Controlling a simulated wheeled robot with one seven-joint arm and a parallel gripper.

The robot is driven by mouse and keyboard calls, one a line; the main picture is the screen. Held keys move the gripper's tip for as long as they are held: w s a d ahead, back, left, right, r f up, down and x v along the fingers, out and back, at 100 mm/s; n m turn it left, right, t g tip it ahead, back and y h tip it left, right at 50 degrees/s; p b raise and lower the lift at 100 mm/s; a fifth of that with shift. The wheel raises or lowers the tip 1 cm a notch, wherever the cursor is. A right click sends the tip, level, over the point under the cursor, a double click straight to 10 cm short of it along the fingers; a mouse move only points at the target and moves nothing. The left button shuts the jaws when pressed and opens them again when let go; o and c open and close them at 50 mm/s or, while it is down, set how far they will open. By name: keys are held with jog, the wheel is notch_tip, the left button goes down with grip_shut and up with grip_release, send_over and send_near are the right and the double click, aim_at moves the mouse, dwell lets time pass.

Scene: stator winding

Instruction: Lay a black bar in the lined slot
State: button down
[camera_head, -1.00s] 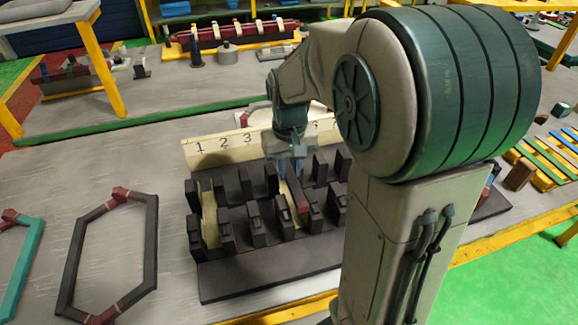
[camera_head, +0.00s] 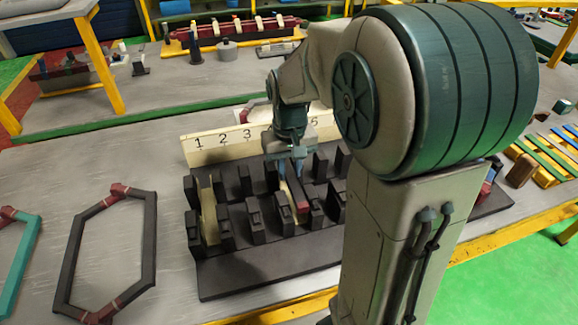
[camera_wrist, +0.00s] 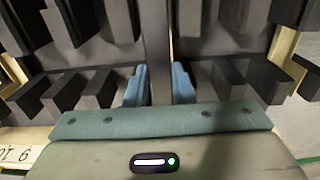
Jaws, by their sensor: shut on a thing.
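A black slotted fixture (camera_head: 262,272) with several pairs of upright posts stands on the table. A cream liner (camera_head: 209,215) shows in its left slot. My gripper (camera_head: 291,168) is low over the fixture's middle. In the wrist view, its blue fingers (camera_wrist: 159,85) are shut on a dark bar (camera_wrist: 157,45), which runs away between the rows of posts. In the head view, the bar's dark red near end (camera_head: 302,208) shows between posts. A thin cream edge (camera_wrist: 171,38) shows beside the bar; I cannot tell whether the bar rests on a slot bottom.
A cream numbered strip (camera_head: 222,143) stands behind the fixture. A black six-sided coil with red wraps (camera_head: 68,262) and a teal one (camera_head: 22,265) lie on the left. Coloured bars (camera_head: 548,158) lie on the right.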

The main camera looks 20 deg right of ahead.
aim_at(290, 172)
jog(key=shift+s+f+b, duration=0.1)
jog(key=shift+f+b, duration=1.95)
jog(key=shift+f, duration=0.85)
jog(key=shift+f, duration=0.2)
jog(key=c, duration=1.2)
grip_release()
jog(key=shift+o, duration=0.2)
jog(key=shift+r, duration=0.2)
jog(key=shift+r+p, duration=0.55)
jog(key=shift+r, duration=0.1)
jog(key=shift+r, duration=0.1)
notch_tip(290, 172, up, 7)
jog(key=p, duration=0.6)
jog(key=shift+r, duration=0.15)
